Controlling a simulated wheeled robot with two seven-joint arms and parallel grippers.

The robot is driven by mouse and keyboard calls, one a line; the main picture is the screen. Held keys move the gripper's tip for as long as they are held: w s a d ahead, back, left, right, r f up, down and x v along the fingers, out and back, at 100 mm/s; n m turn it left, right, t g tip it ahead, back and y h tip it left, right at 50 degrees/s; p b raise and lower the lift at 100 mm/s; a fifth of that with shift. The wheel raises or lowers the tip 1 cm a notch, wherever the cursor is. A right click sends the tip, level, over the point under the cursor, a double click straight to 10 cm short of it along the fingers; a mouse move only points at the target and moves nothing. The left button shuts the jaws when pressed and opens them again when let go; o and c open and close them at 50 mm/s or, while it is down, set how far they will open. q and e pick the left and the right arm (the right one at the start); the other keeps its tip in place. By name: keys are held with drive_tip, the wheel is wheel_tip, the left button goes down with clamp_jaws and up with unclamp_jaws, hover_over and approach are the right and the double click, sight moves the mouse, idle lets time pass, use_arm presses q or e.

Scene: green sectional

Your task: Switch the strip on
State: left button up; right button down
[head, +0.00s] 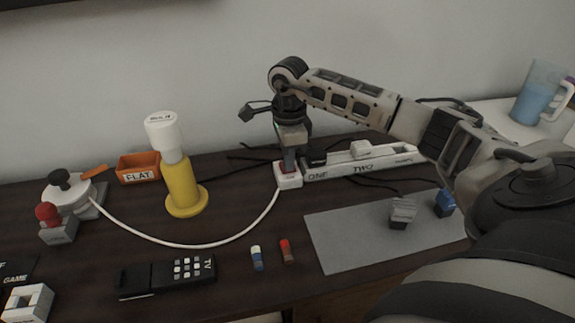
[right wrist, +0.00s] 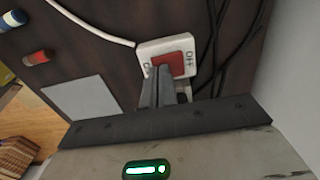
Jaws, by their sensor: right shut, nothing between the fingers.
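The power strip (head: 345,170) is a long white bar labelled ONE and TWO, lying on the dark table. Its switch end (head: 289,181) is a white block with a red rocker, and a white cord runs from it to the left. In the right wrist view the red rocker (right wrist: 174,65) sits between markings, one reading OFF. My right gripper (head: 289,166) points straight down at the rocker, shut and empty. In the right wrist view its fingertips (right wrist: 160,72) overlap the rocker's edge; I cannot tell whether they touch. My left gripper is not in view.
A black plug (head: 314,157) and a white plug (head: 360,149) sit on the strip. A grey mat (head: 340,240) with two small blocks lies in front.

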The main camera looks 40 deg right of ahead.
drive_tip(key=shift+f, duration=0.15)
drive_tip(key=shift+r+p, duration=2.75)
drive_tip(key=shift+r, duration=0.85)
drive_tip(key=shift+f, duration=0.1)
